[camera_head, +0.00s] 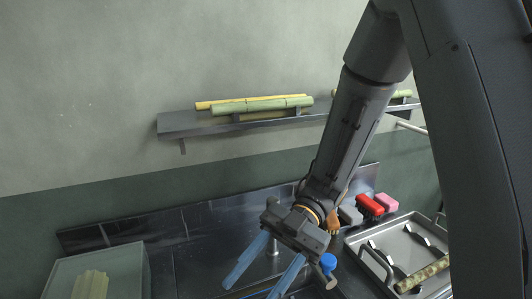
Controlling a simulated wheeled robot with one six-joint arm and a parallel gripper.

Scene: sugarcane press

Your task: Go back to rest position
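My gripper (252,290) hangs at the bottom centre of the view at the end of my dark arm. Its two blue fingers point down and to the left. They are spread well apart with no object seen held between them. The fingertips are close to the bottom edge, over the dark metal counter (200,262). My arm comes in from the upper right and hides part of the shelf and counter.
A wall shelf (180,124) holds several green and yellow cane pieces (262,104). A metal tray (365,243) with a mottled cane (424,276) stands right, near red (369,206) and pink (387,202) blocks. A bin (120,262) with cane stands left. A blue knob (328,263) is beside my gripper.

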